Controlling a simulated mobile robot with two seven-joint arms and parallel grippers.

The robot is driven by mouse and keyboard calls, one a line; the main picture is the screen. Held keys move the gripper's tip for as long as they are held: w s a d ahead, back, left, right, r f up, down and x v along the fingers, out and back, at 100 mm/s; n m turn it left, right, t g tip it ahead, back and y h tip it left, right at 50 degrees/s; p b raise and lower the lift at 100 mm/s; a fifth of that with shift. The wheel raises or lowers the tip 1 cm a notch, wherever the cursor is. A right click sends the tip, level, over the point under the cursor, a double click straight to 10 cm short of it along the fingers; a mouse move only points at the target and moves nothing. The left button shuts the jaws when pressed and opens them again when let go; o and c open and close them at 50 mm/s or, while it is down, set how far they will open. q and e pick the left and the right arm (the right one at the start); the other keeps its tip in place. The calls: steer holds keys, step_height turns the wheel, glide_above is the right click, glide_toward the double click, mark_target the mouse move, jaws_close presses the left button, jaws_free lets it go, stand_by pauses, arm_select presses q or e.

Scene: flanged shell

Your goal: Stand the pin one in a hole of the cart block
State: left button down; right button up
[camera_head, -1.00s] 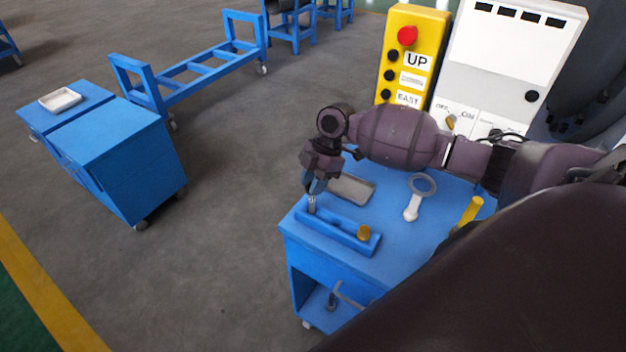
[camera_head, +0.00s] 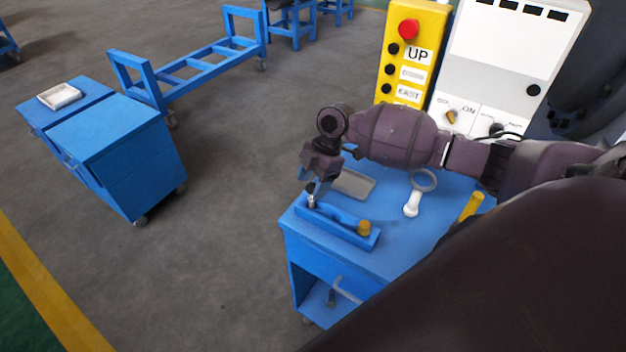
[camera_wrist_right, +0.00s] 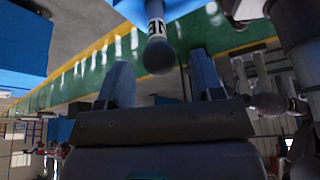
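The cart block (camera_head: 335,224) is a long blue bar on the blue cart top. Pin one (camera_head: 311,201) stands upright at the block's left end, its lower part hidden in the block. In the right wrist view the pin (camera_wrist_right: 156,30) shows a pale shaft with partly visible lettering and a dark round head. My right gripper (camera_head: 314,187) is just above the pin. Its two fingers (camera_wrist_right: 159,62) are spread on either side of the pin's head, with gaps visible, so it is open and empty. My left gripper is not in view.
A grey tray (camera_head: 354,185), a white ring-ended part (camera_head: 412,204) and a yellow cylinder (camera_head: 471,206) are on the cart top (camera_head: 395,245). A yellow button box (camera_head: 411,55) stands behind.

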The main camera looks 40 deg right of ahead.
stand_by(0.3)
steer(key=v, duration=1)
steer(key=shift+r+b, duration=0.4)
steer(key=shift+b, duration=0.05)
steer(key=shift+d+f, duration=0.1)
